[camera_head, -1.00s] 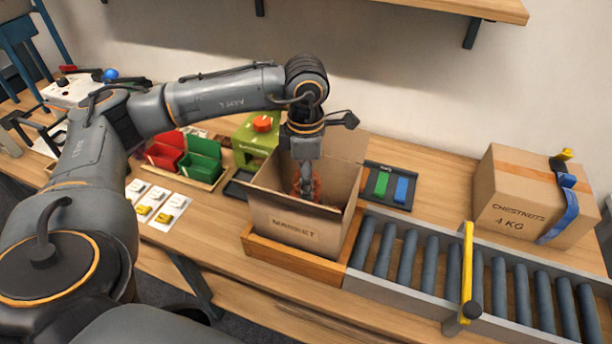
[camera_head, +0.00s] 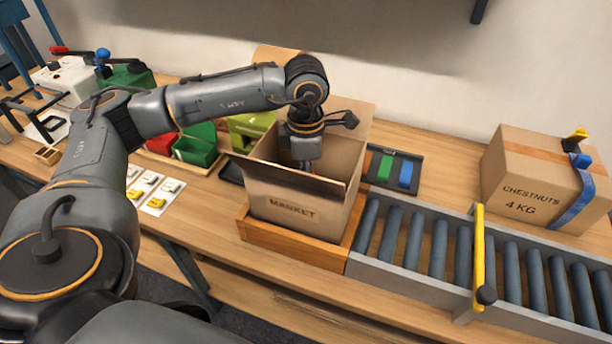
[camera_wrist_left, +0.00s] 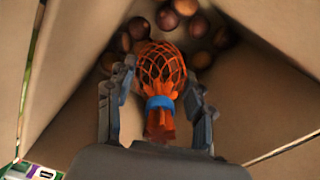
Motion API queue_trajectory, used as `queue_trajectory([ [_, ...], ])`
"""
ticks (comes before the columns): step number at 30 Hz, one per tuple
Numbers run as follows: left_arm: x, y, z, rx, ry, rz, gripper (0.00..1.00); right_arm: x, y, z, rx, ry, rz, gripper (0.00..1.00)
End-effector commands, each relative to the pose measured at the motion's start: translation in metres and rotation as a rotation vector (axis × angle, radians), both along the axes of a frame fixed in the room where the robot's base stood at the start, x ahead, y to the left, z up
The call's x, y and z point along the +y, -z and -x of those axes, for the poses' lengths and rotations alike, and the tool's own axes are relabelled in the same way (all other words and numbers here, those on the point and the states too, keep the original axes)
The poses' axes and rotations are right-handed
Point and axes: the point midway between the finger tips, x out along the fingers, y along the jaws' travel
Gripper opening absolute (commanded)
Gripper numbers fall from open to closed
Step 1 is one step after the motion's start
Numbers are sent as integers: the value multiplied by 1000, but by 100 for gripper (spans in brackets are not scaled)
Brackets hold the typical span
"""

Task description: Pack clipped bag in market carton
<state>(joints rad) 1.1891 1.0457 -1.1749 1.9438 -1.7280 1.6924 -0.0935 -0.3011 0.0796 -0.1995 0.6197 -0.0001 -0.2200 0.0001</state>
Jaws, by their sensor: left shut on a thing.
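The market carton (camera_head: 262,192) stands open and upright in a wooden frame (camera_head: 290,245), its flaps raised. My left gripper reaches down into it; its fingertips are hidden behind the front flap in the head view. In the left wrist view, the left gripper (camera_wrist_left: 160,105) is shut on the clipped bag (camera_wrist_left: 160,68), an orange net bag of chestnuts with a blue clip (camera_wrist_left: 160,103) round its neck. The bag hangs neck toward me inside the carton. Several chestnuts (camera_wrist_left: 167,19) lie beyond and beside it at the carton's bottom. Whether the bag touches the bottom is unclear.
A roller conveyor (camera_head: 415,245) with a yellow bar (camera_head: 478,250) runs right from the carton. A closed chestnuts carton (camera_head: 525,185) stands behind it. Red and green bins (camera_head: 196,150) and label cards (camera_head: 155,190) are left.

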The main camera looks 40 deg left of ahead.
Motion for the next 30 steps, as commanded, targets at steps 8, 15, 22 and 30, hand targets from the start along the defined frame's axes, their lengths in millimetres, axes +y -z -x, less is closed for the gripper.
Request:
queue_trajectory([
  [8, 0, 0, 0, -1, 0, 1, 64, -1, 0, -1, -1, 0, 1, 40],
  [15, 0, 0, 0, 0, 0, 0, 79, -1, 0, -1, -1, 0, 1, 40],
  [22, 0, -5, 0, 0, 0, 0, 79, -1, -3, -1, -1, -1, 1, 40],
  [30, 0, -28, 0, -1, 0, 1, 79, -1, -17, -2, -2, -1, 1, 40],
])
